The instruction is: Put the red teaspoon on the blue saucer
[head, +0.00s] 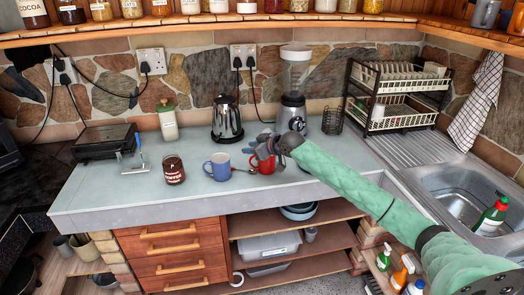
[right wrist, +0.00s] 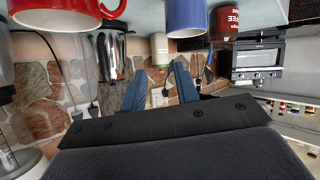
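My left gripper is not in view.
A coffee jar (head: 173,169) stands left of the blue mug. A kettle (head: 227,119), a blender (head: 293,108) and a dish rack (head: 396,100) stand at the back. The front left counter is clear. Pale blue bowls (head: 298,212) sit below.

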